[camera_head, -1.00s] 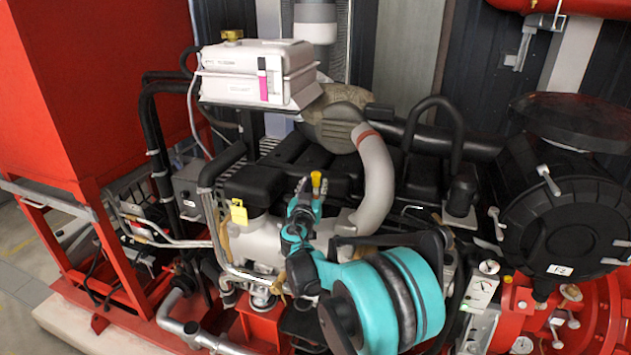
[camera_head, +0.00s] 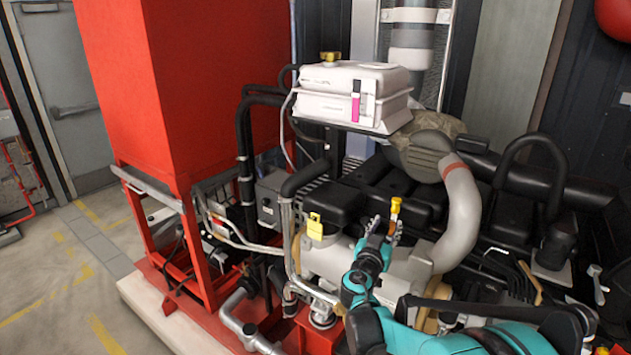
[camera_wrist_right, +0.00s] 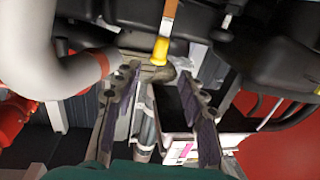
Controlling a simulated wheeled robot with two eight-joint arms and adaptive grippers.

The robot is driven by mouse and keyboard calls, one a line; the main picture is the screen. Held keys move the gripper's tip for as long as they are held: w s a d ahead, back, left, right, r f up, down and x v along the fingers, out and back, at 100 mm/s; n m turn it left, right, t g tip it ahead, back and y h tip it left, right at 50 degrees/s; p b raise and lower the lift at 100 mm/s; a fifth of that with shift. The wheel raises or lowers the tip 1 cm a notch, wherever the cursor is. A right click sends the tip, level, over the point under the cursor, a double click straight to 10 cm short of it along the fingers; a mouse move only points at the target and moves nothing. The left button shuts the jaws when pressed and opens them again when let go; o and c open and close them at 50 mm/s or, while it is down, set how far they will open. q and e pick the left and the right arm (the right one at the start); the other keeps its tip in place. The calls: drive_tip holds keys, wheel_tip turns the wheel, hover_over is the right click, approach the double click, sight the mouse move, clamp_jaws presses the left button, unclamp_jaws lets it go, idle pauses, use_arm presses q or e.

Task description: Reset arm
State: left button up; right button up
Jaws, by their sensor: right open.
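My right gripper (camera_head: 386,224) is over the engine in the head view, its fingers pointing up and away from me. In the right wrist view the two dark fingers (camera_wrist_right: 158,76) are spread apart with nothing held between them. A small yellow-tipped orange handle (camera_head: 395,205) shows by the fingertips. In the wrist view this handle (camera_wrist_right: 161,48) lies just beyond the gap between the fingertips; I cannot tell whether it touches a finger. My right arm reaches in from the lower right. My left gripper is not in view.
A curved grey pipe (camera_head: 463,215) and black engine covers (camera_head: 390,180) crowd around the gripper. A white box (camera_head: 352,92) with a pink label stands behind. A yellow tag (camera_head: 314,226) is left of the gripper. A tall red tank (camera_head: 195,90) stands left, with open floor (camera_head: 50,285) beyond.

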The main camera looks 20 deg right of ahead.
drive_tip(key=s+a+f+n+g+y+b, duration=0.2)
drive_tip(key=s+a+f+y, duration=0.2)
drive_tip(key=s, duration=0.5)
drive_tip(key=s+a+f+n+g+y+b, duration=0.2)
drive_tip(key=s+a+f+n+y, duration=0.1)
drive_tip(key=s+a+f, duration=0.6)
drive_tip(key=s+a+f+n+g+y+b, duration=0.2)
drive_tip(key=s+a+f, duration=0.4)
drive_tip(key=s, duration=0.5)
drive_tip(key=n+y+b, duration=0.1)
drive_tip(key=y, duration=0.1)
drive_tip(key=shift+s+a+f+g+y, duration=0.25)
drive_tip(key=shift+a+f+g+y, duration=0.05)
drive_tip(key=shift+a+f+g, duration=0.1)
drive_tip(key=shift+d, duration=0.1)
drive_tip(key=m+t+h+p, duration=0.2)
drive_tip(key=m+h+p, duration=0.95)
drive_tip(key=h, duration=0.35)
approach(394, 205)
drive_tip(key=b+x, duration=0.1)
drive_tip(key=x, duration=0.3)
drive_tip(key=shift+t, duration=0.3)
drive_tip(key=x, duration=0.7)
drive_tip(key=shift+d+f, duration=0.1)
drive_tip(key=shift+f, duration=0.05)
